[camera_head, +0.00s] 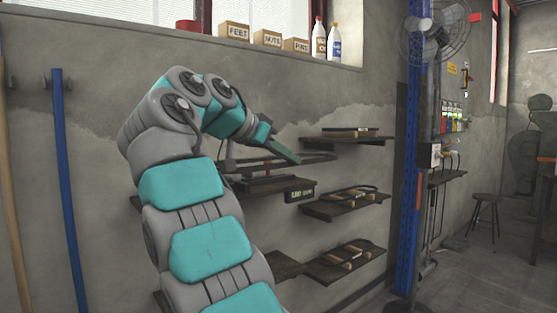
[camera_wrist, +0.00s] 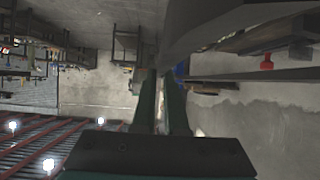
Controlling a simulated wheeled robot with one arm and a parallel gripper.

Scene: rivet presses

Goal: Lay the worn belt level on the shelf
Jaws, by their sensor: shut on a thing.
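My gripper (camera_head: 287,152) is at the end of my arm, in front of the wall shelves. Its green fingers also show in the wrist view (camera_wrist: 166,100), close together. A long dark strip (camera_head: 318,159), which looks like the worn belt, runs sideways behind the fingertips. The gripper is shut on it, though the contact itself is hard to see. A dark strip also shows right of the fingers in the wrist view (camera_wrist: 255,77). The upper right shelf (camera_head: 368,142) carries a flat dark piece. The middle right shelf (camera_head: 335,211) and lower right shelf (camera_head: 335,272) carry dark looped items with light-coloured pieces.
A dark shelf with a small display (camera_head: 300,195) lies below the gripper, partly hidden by my arm. A blue post (camera_head: 409,170) stands right of the shelves. Boxes (camera_head: 268,38) and bottles (camera_head: 334,43) line the window sill. A stool (camera_head: 486,200) stands on the floor at right.

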